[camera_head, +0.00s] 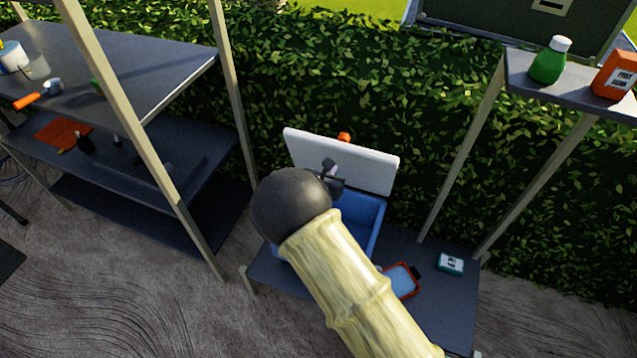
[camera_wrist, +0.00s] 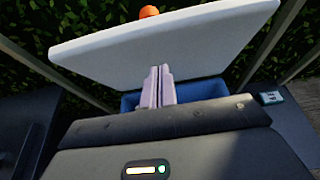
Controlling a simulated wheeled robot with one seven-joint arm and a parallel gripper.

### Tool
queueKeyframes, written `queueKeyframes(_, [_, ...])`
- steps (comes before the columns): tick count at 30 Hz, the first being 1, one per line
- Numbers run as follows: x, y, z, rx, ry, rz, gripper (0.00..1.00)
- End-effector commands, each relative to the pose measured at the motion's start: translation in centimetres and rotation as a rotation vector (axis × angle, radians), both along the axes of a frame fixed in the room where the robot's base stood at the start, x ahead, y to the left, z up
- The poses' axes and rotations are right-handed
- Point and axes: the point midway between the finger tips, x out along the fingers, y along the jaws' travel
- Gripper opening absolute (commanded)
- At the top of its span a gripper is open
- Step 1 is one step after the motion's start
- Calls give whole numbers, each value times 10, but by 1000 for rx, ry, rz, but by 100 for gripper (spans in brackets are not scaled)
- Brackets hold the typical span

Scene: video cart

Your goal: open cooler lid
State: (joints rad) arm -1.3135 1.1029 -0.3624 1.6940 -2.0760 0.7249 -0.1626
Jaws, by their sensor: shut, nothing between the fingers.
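The cooler is a blue box (camera_head: 362,214) on a low dark table, with a white lid (camera_head: 370,168) that stands raised, tilted up at the back. The wrist view shows the lid (camera_wrist: 165,45) across the top and a strip of the blue box (camera_wrist: 205,90) below it. My gripper (camera_head: 331,172) is in front of the lid's inner face, above the box opening. In the wrist view my gripper (camera_wrist: 159,72) has its pale fingers together and empty. I cannot tell whether the fingertips touch the lid. My arm hides much of the box.
The low table (camera_head: 445,300) also bears an orange-rimmed tray (camera_head: 401,281) and a small teal box (camera_head: 450,263). A shelf unit (camera_head: 185,75) stands at left. A raised shelf at right holds a green bottle (camera_head: 549,62) and an orange box (camera_head: 615,75). A hedge (camera_head: 330,70) is behind.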

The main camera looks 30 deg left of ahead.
Motion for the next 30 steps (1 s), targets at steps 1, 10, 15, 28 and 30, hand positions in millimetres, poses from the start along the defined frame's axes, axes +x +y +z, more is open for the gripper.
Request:
queueKeyframes(1, [-9, -2, 9, 4, -2, -1, 0])
queueKeyframes(10, [-62, -12, 36, 5, -1, 3, 0])
queueKeyframes(15, [-81, -15, 46, 3, -1, 7, 0])
queueKeyframes(28, [-80, -20, 48, 2, -2, -3, 0])
queueKeyframes(30, [-79, -20, 48, 2, -1, -3, 0])
